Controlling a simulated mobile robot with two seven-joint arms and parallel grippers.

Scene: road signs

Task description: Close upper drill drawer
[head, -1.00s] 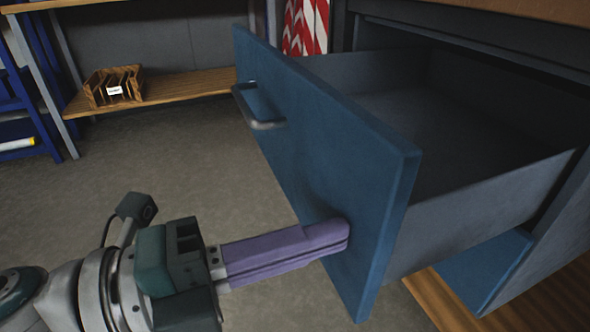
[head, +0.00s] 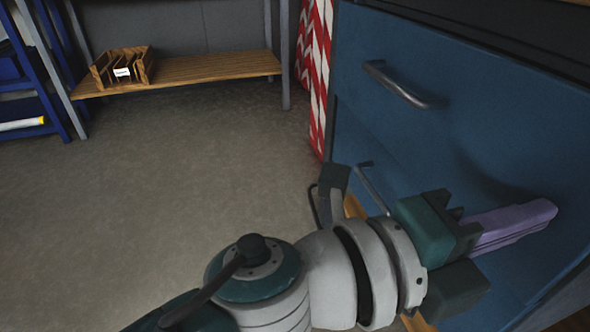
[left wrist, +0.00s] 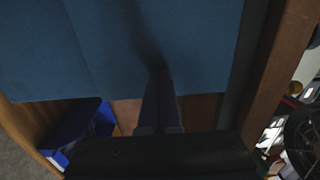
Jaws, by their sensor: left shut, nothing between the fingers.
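The upper drill drawer (head: 478,125) has a blue front with a dark bar handle (head: 403,86). Its front looks flush with the cabinet, and its inside does not show. My left gripper (head: 552,209) is shut and empty, its purple fingers together and pointing at the right part of the drawer front, touching or very near it. In the left wrist view the fingers (left wrist: 161,85) reach the blue drawer front (left wrist: 110,45). My right gripper is not in view.
A lower drawer with a handle (head: 372,187) sits below. A red and white striped board (head: 318,75) stands beside the cabinet. A wooden shelf (head: 205,72) holds a small wooden rack (head: 122,68) at the back left. The floor (head: 150,190) at left is clear.

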